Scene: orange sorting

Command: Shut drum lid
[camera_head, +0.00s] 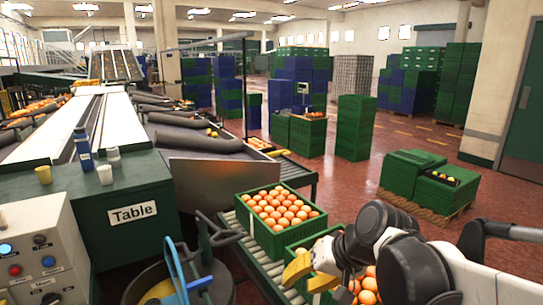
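A dark grey round drum (218,288) stands at the bottom edge, left of the roller conveyor, partly cut off by the frame. A bent blue bar (174,266) rises over it, and something yellow shows inside its rim. Black curved pieces (212,232) stand up at its back right; I cannot tell which part is the lid or how far it is open. My gripper (310,276) has yellow fingertips that appear apart with nothing between them. It is right of the drum, over the near crate of oranges, apart from the drum.
A green crate of oranges (245,222) sits on the roller conveyor (262,258), with another crate nearer under my arm. A green table (95,228) with cups and a control box (40,262) stand left. Stacked crates (355,128) stand farther back.

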